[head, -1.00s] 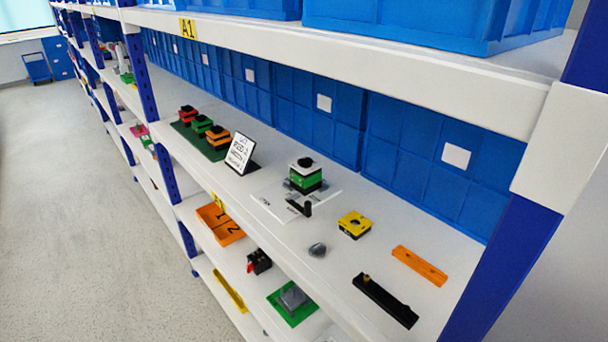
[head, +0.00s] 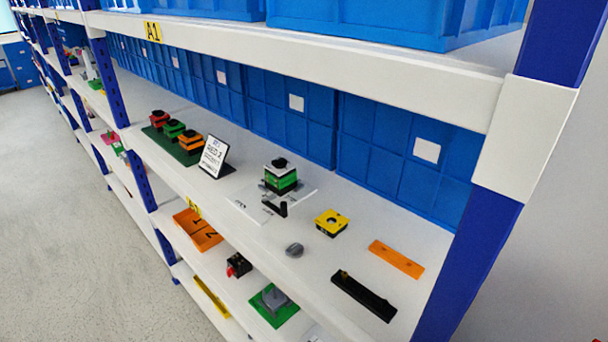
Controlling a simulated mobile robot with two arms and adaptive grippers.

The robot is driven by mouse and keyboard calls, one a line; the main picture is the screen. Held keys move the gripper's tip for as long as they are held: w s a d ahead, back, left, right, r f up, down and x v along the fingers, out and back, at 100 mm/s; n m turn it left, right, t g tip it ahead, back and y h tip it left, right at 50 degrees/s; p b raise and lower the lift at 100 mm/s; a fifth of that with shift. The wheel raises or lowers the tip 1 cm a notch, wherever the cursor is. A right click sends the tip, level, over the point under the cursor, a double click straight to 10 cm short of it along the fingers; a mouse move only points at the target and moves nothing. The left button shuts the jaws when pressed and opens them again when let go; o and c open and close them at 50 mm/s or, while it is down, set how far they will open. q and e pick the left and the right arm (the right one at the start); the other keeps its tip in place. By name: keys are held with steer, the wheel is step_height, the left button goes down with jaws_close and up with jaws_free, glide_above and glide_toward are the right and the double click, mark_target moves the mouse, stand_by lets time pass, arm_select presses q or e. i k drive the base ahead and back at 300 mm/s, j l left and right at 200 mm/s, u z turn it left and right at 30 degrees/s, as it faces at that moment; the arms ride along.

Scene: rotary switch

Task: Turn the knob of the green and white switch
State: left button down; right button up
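The green and white switch (head: 280,180) stands on a white sheet on the upper open shelf, right of the middle of that shelf. It has a green and white body with a black knob (head: 279,162) on top. A small black bracket-like piece (head: 274,207) is in front of it on the sheet. Neither of my grippers shows in the head view, so nothing touches the switch in sight.
A sign (head: 214,157) and a green plate with several switches (head: 178,147) stand to the left. A yellow block (head: 331,222), grey piece (head: 294,250), black bar (head: 363,296) and orange bar (head: 396,259) lie right. A blue post (head: 470,262) bounds the shelf.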

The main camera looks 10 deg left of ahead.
mark_target(280, 162)
steer(key=i+j+z, duration=0.15)
steer(key=j+z, duration=0.35)
steer(key=i+j+z, duration=0.1)
steer(key=j+z, duration=0.35)
